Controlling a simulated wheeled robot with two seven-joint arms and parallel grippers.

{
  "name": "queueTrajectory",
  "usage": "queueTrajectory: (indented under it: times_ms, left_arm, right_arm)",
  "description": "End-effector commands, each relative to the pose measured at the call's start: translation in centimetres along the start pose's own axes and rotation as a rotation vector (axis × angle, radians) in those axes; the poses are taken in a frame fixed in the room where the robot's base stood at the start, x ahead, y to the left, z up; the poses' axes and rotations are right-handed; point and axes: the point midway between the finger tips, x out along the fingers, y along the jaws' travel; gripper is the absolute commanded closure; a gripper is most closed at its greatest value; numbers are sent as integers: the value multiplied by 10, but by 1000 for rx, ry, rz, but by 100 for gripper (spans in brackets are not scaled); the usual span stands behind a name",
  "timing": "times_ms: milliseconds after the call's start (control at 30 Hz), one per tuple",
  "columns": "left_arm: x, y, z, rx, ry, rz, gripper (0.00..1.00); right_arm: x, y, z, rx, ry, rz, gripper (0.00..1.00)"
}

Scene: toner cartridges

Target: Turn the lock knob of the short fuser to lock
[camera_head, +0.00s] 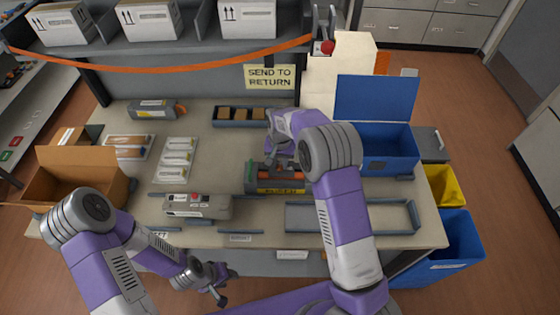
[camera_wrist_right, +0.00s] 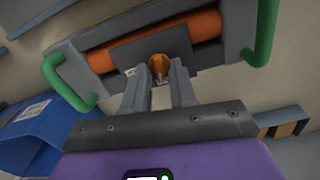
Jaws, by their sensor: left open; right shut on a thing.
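The short fuser (camera_head: 262,188) is a grey unit with an orange roller, green handles and a yellow-black label, lying mid-table in the head view. The right wrist view shows its grey body (camera_wrist_right: 222,52) and a dark plate with an orange lock knob (camera_wrist_right: 159,66). My right gripper (camera_wrist_right: 160,90) is shut on the orange knob, fingers on either side of it. In the head view my right gripper (camera_head: 282,162) is above the fuser, and my arm partly hides it. My left gripper (camera_head: 219,290) is open and empty, off the table's front edge.
A grey unit with a red button (camera_head: 197,206) lies left of the fuser. An empty grey tray (camera_head: 300,228) is at the front right. A blue open box (camera_head: 375,100) stands behind right. A cardboard box (camera_head: 75,160) is at left, and a compartment tray (camera_head: 225,123) behind.

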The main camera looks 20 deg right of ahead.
Motion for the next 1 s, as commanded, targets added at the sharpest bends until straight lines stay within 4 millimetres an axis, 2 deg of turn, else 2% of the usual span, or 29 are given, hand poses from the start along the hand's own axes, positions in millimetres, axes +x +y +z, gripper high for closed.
queueTrajectory:
  times_ms: [1000]
  left_arm:
    - [-26, 10, 1, 0, 0, 0, 57]
  right_arm:
    - [-2, 4, 1, 950, 2, -1, 100]
